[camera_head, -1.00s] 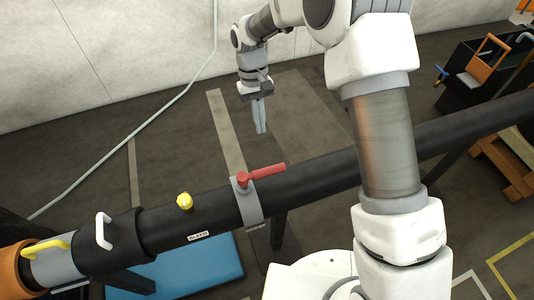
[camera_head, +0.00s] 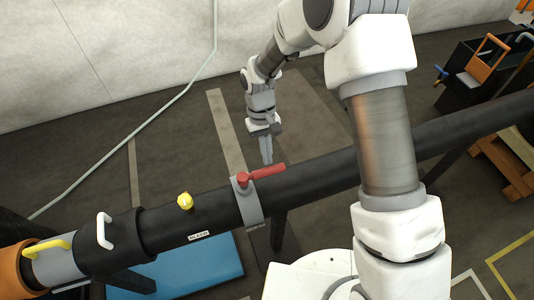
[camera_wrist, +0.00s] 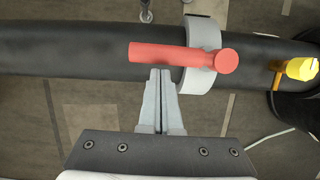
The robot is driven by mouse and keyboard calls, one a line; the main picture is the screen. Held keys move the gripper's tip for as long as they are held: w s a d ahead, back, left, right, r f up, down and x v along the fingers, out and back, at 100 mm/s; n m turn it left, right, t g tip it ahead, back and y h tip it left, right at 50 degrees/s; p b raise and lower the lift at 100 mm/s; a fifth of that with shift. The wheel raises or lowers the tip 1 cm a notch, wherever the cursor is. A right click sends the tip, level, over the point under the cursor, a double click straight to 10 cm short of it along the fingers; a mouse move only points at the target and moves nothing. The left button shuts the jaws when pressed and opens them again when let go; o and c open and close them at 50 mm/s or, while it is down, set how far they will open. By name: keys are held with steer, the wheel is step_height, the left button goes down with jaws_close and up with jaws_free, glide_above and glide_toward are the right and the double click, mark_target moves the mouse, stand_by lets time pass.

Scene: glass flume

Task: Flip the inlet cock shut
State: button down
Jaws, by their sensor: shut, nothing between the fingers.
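The red inlet cock (camera_head: 262,174) sits on a grey collar (camera_head: 249,207) around the black pipe (camera_head: 320,176). Its lever points right, lying along the pipe. In the wrist view the red lever (camera_wrist: 160,54) runs left from its round hub, across the collar (camera_wrist: 203,40). My gripper (camera_head: 267,161) is shut and empty, fingers pointing down, just behind the lever in the head view. In the wrist view the gripper tips (camera_wrist: 160,72) are right beside the lever's long edge. I cannot tell whether they touch it.
A yellow knob (camera_head: 185,201) stands on the pipe left of the collar, and it shows in the wrist view too (camera_wrist: 300,69). A white handle (camera_head: 103,231) and a yellow handle (camera_head: 46,247) are further left. A blue mat (camera_head: 190,270) lies below. Floor behind the pipe is clear.

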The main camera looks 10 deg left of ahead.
steer(key=shift+s+d+m, duration=0.15)
steer(key=shift+d+m, duration=0.1)
steer(key=shift+m, duration=0.05)
